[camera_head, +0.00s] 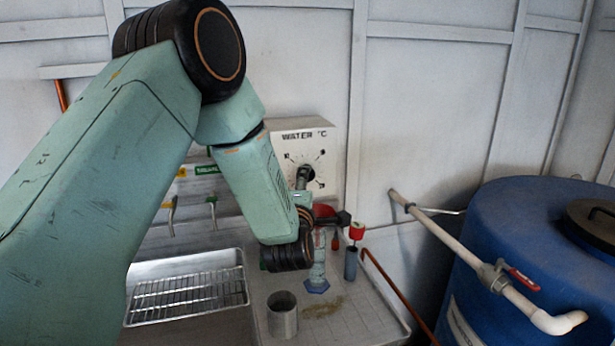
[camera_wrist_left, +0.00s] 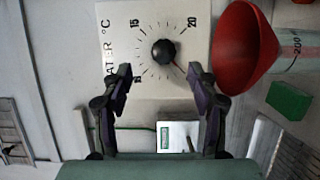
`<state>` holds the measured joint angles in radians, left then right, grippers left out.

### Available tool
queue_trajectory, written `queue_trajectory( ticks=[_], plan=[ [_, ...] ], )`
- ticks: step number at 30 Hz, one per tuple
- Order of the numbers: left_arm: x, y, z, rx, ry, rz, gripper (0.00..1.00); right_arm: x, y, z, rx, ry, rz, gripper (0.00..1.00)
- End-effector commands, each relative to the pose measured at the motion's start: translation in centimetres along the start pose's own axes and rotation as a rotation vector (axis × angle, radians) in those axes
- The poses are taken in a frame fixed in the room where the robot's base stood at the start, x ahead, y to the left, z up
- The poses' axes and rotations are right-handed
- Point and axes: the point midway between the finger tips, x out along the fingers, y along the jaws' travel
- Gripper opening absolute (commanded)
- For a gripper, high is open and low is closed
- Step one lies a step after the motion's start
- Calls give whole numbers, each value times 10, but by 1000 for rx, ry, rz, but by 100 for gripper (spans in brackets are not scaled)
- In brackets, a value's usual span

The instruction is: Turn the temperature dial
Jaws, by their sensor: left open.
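The temperature dial is a round black knob (camera_wrist_left: 163,52) with a red pointer on a white panel (camera_wrist_left: 145,20) marked with numbers and ticks. In the head view the panel (camera_head: 318,134) is labelled "WATER °C" and hangs on the back wall, with the knob (camera_head: 307,172) partly hidden by my left arm. My left gripper (camera_wrist_left: 164,84) is open and empty in the left wrist view, its two fingers below the knob in the picture and apart from it. In the head view my left gripper is in front of the panel. My right gripper is not in view.
A red funnel (camera_wrist_left: 235,48) is close to the right finger in the left wrist view. In the head view, a metal cup (camera_head: 282,318) stands on the counter beside a wire rack (camera_head: 190,296). A blue barrel (camera_head: 535,240) and white pipe (camera_head: 455,255) are at right.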

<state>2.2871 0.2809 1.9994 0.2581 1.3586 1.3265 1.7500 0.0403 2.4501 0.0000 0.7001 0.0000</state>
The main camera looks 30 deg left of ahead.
Motion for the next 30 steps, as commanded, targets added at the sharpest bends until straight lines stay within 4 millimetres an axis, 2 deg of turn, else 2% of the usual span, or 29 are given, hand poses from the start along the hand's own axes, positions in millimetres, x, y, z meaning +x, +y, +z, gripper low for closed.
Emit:
queue_trajectory(
  ticks=[6,12,24,30],
  plan=[
    [33,1,-1,1,2,0,60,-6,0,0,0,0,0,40],
    [53,0,0,1,1,0,60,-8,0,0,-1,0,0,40],
    [61,0,0,1,1,-2,60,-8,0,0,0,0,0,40],
    [61,0,0,1,1,-1,44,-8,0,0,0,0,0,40]
  ],
)
